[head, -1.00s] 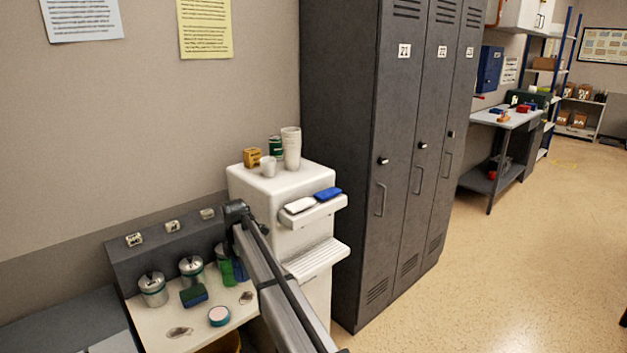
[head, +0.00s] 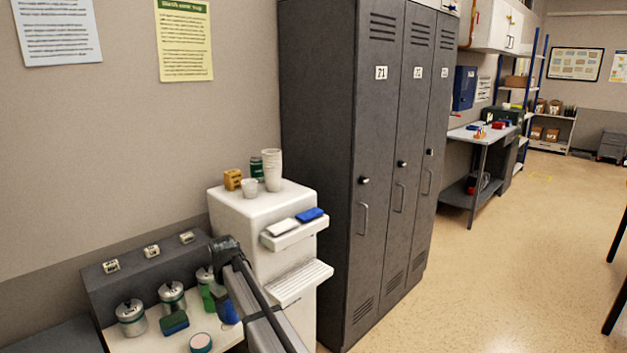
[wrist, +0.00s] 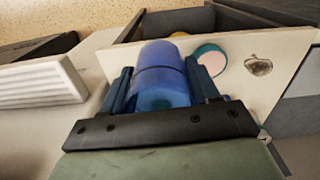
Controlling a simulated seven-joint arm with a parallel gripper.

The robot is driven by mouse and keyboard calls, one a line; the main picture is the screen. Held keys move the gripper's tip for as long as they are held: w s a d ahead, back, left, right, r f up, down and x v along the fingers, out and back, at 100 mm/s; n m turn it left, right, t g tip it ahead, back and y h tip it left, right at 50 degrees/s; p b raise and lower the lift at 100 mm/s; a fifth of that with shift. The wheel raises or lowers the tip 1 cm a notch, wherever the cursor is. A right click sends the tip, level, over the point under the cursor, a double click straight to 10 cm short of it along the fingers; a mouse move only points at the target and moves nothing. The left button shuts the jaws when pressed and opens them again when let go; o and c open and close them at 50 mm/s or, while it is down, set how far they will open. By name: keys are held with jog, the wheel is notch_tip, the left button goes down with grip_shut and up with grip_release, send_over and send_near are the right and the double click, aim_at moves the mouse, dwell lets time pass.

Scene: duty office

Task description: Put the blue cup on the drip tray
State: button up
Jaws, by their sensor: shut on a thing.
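The blue cup (wrist: 160,78) is between the two fingers of my gripper (wrist: 157,88) in the wrist view, and the jaws are shut on it. In the head view part of the blue cup (head: 229,312) shows beside my arm, low over the counter, and my arm hides much of the gripper. The drip tray (head: 299,283) is the white ribbed shelf low on the front of the white dispenser (head: 240,215). In the wrist view the drip tray (wrist: 40,84) is at the left, apart from the cup, and its visible ribbed top is bare.
Canisters (head: 131,318), a green and blue sponge (head: 174,322) and a round teal tin (head: 201,343) stand on the counter. An upper shelf (head: 294,233) with a white and a blue item is above the drip tray. Grey lockers (head: 365,180) stand right of the dispenser.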

jog(key=s+d+m, duration=0.2)
jog(key=d+m, duration=0.1)
jog(key=d, duration=1)
jog(key=s+d+r+m, duration=0.1)
jog(key=s+d+m, duration=0.2)
jog(key=d, duration=1.1)
jog(key=s+d+r+m, duration=0.1)
jog(key=s+d+m, duration=0.1)
jog(key=d, duration=1.2)
jog(key=shift+s+r+m, duration=0.15)
jog(key=shift+s+m, duration=0.05)
jog(key=shift+m, duration=0.7)
jog(key=s+a+f+n, duration=0.1)
jog(key=s+a+n, duration=0.15)
jog(key=a, duration=1.45)
jog(key=s+a+n, duration=0.1)
jog(key=a+n, duration=0.2)
jog(key=a, duration=1.4)
jog(key=s+a+f+n, duration=0.1)
jog(key=s+a+n, duration=0.15)
jog(key=a, duration=1.45)
jog(key=w+a+n, duration=0.1)
jog(key=w+a, duration=0.5)
jog(key=a, duration=0.3)
jog(key=shift+w+d+f, duration=0.1)
jog(key=shift+d+f, duration=0.05)
jog(key=shift+f, duration=2.3)
jog(key=shift+d+f, duration=0.1)
jog(key=shift+f, duration=2.35)
jog(key=shift+f, duration=0.15)
